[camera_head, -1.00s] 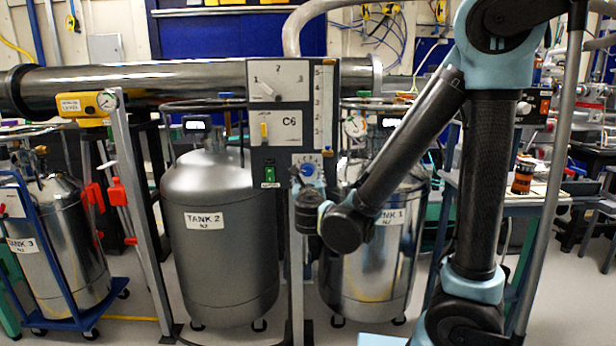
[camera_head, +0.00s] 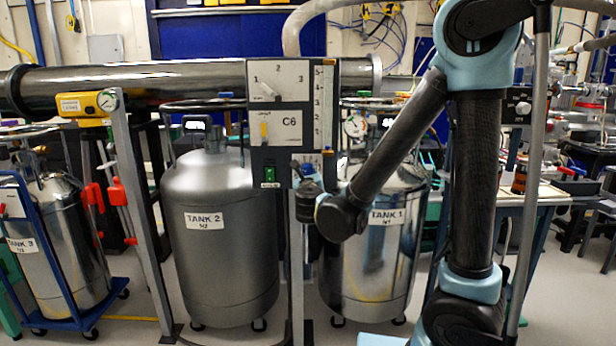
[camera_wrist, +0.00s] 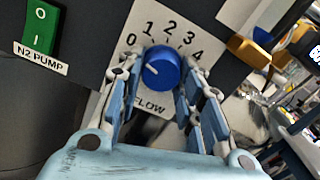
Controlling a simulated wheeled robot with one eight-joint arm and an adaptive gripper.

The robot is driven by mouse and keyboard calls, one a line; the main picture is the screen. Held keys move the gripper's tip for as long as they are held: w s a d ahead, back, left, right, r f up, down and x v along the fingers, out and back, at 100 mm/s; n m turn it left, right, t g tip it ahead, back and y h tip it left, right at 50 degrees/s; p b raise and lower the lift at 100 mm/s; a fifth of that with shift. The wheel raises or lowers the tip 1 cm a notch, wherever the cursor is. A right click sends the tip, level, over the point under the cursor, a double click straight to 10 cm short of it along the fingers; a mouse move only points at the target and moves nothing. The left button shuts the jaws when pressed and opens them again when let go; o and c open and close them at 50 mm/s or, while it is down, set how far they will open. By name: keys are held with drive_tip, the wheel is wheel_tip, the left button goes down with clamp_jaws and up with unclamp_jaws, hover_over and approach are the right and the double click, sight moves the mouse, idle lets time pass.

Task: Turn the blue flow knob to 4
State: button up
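The blue flow knob (camera_wrist: 161,68) is in the middle of the wrist view, on a white plate (camera_wrist: 180,20) marked FLOW with numbers 0 to 4. A short white mark on the knob's face lies on its left side, towards the 0 side of the scale. My gripper (camera_wrist: 161,78) is open, with one finger on each side of the knob and narrow gaps seeming to show. I cannot tell whether either finger touches it.
A green N2 PUMP switch (camera_wrist: 42,28) is left of the plate, and a brass-coloured part (camera_wrist: 248,50) is at its right. Tank 2 (camera_head: 220,240) and Tank 1 (camera_head: 375,260) stand below.

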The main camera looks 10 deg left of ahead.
idle(0.4)
drive_tip(key=m, duration=0.5)
drive_tip(key=shift+a+m, duration=0.1)
drive_tip(key=shift+m, duration=0.3)
drive_tip(key=m, duration=1.2)
drive_tip(key=shift+r+m, duration=0.15)
drive_tip(key=shift+m, duration=0.25)
drive_tip(key=m, duration=0.5)
drive_tip(key=shift+s+a, duration=0.1)
drive_tip(key=o, duration=1.1)
drive_tip(key=shift+r, duration=0.1)
drive_tip(key=shift+c, duration=0.2)
